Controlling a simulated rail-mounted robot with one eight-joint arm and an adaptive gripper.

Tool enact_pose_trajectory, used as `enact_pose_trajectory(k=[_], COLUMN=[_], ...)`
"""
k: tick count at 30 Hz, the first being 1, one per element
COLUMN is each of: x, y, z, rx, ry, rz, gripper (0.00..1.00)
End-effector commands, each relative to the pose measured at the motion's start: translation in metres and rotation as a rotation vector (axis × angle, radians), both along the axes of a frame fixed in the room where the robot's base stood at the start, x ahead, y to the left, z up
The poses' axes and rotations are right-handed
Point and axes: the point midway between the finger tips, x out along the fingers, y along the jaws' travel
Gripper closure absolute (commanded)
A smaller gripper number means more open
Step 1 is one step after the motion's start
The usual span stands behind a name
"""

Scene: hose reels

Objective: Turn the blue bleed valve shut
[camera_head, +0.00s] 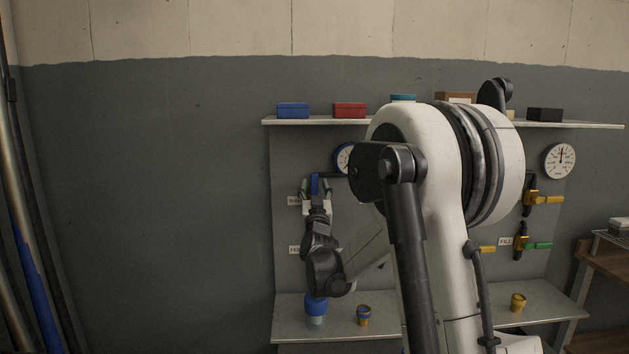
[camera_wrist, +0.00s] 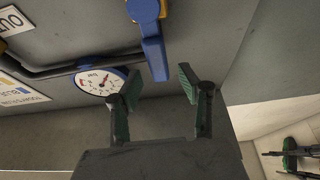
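A blue valve lever (camera_wrist: 153,46) hangs from a yellow-topped valve body in the wrist view. It also shows as a blue strip (camera_head: 314,184) on the grey panel in the head view. My gripper (camera_wrist: 160,87) is open, with its green-padded fingers spread apart. The free end of the lever lies between the two fingertips in the wrist view, and I see a gap on both sides. In the head view my gripper (camera_head: 316,192) is at the lever. Much of the valve body is hidden there by my gripper.
A blue-rimmed gauge (camera_wrist: 101,82) and dark pipe sit close to the left finger. Yellow (camera_head: 547,200) and green (camera_head: 538,246) handles are on the panel's right. A shelf (camera_head: 320,121) holds boxes above. My arm hides the panel's middle. A lower ledge (camera_head: 290,325) carries small cups.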

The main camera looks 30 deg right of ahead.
Motion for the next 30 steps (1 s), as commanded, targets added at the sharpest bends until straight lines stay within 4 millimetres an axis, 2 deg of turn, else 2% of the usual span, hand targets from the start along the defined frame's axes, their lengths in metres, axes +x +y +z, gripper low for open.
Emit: enact_pose_trajectory(k=[3, 7, 19, 27, 28, 30], x=[0.015, 0.025, 0.031, 0.031, 0.031, 0.03], y=[-0.007, -0.011, -0.014, -0.014, -0.014, -0.014], z=[0.007, 0.011, 0.014, 0.014, 0.014, 0.014], rx=[-0.001, -0.002, -0.001, -0.001, -0.001, -0.001], ry=[0.0, 0.001, 0.0, 0.0, 0.0, 0.0], rz=[0.0, -0.001, 0.0, 0.0, 0.0, 0.0], gripper=[0.62, 0.62, 0.62, 0.97, 1.0, 1.0])
